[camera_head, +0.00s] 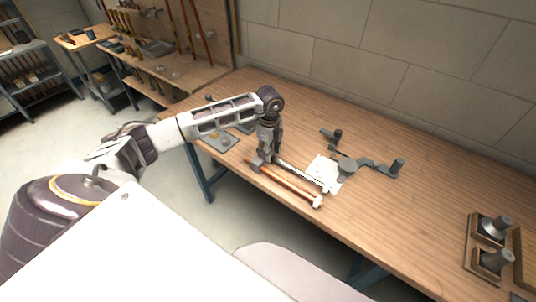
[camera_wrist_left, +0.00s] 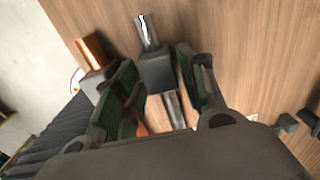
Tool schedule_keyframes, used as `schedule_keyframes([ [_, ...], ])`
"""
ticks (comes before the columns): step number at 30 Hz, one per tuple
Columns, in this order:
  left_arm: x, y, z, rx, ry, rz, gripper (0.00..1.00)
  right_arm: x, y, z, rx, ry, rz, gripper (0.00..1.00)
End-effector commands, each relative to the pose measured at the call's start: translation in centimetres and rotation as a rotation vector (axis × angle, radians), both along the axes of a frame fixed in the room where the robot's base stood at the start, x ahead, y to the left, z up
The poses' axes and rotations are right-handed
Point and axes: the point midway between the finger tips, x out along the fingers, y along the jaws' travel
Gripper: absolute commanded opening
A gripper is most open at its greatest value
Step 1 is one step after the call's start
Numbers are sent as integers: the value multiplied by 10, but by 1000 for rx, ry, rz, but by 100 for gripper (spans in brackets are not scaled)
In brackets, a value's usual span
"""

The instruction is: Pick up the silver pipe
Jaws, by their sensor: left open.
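The silver pipe (camera_head: 297,171) lies on the wooden workbench, running from under my left gripper towards a white sheet. In the left wrist view the silver pipe (camera_wrist_left: 148,33) passes through a dark grey block (camera_wrist_left: 157,73) and shows again between my fingers. My left gripper (camera_head: 264,160) points down at the pipe's near-left end. Its fingers (camera_wrist_left: 158,80) are open, one on each side of the pipe; I cannot tell whether they touch it. A copper pipe (camera_head: 286,182) with a pale end lies beside the silver one and also shows in the left wrist view (camera_wrist_left: 92,53). My right gripper is out of view.
A white sheet (camera_head: 323,169) and a grey jointed fixture (camera_head: 366,164) lie right of the pipes. Grey plates (camera_head: 220,142) lie left of the gripper. A wooden holder with metal fittings (camera_head: 474,244) stands at the far right. The bench between is clear; a block wall (camera_head: 400,50) stands behind.

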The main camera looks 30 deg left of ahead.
Motion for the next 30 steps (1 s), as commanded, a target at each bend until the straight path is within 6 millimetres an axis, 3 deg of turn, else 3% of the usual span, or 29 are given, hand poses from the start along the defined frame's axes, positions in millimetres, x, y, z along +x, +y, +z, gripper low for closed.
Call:
schedule_keyframes([
  [7,0,1,-19,1,0,0,41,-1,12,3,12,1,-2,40],
  [21,0,0,-20,1,-1,-1,41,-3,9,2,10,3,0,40],
  [30,0,0,-20,0,-1,-1,4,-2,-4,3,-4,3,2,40],
])
